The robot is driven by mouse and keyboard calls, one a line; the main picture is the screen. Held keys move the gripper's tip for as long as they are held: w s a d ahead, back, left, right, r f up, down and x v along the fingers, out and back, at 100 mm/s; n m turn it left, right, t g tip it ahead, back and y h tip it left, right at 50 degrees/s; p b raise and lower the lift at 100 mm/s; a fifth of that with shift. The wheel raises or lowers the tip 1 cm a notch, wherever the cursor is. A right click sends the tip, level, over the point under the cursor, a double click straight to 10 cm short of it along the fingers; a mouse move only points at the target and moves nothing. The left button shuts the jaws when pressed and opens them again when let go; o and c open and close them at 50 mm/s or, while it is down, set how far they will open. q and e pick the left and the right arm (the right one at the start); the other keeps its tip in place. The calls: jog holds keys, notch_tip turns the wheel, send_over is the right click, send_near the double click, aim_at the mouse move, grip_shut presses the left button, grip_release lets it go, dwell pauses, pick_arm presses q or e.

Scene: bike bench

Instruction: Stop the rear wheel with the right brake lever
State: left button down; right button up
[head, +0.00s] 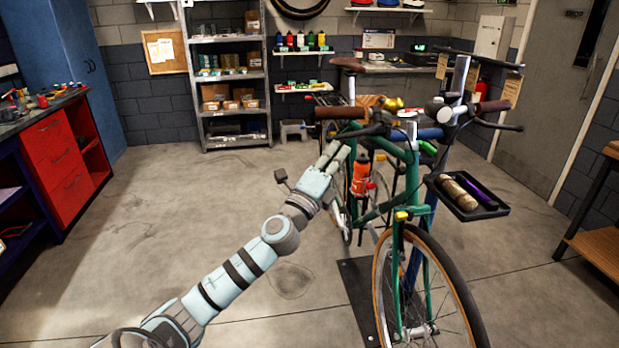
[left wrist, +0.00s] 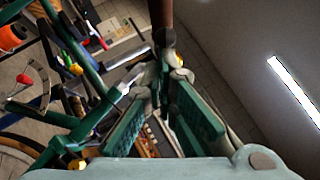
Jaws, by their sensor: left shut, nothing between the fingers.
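The green bike (head: 398,150) stands with its front wheel (head: 425,290) toward me. The brown grip (head: 342,113) on the picture's left is on the rider's right side. The dark right brake lever (head: 362,131) runs just below it. My left gripper (head: 338,152) is shut and empty, just below the grip and lever; I cannot tell whether it touches the lever. In the left wrist view, the fingers (left wrist: 166,78) point toward the brown grip (left wrist: 162,14). The rear wheel (head: 340,212) is partly hidden behind the frame and my gripper. My right gripper is out of view.
An orange bottle (head: 361,175) sits on the frame. A black tray (head: 490,211) holding items is to the right of the bike. A dark base plate (head: 356,290) lies beneath it. A red drawer cabinet (head: 60,165) stands left; the floor between is clear.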

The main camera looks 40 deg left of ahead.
pick_arm(q)
jog(key=a+b+v, duration=0.1)
jog(key=b+v, duration=0.1)
jog(key=v, duration=0.8)
jog(key=shift+s+r+b, duration=0.3)
jog(key=shift+s, duration=0.15)
jog(key=shift+a, duration=0.1)
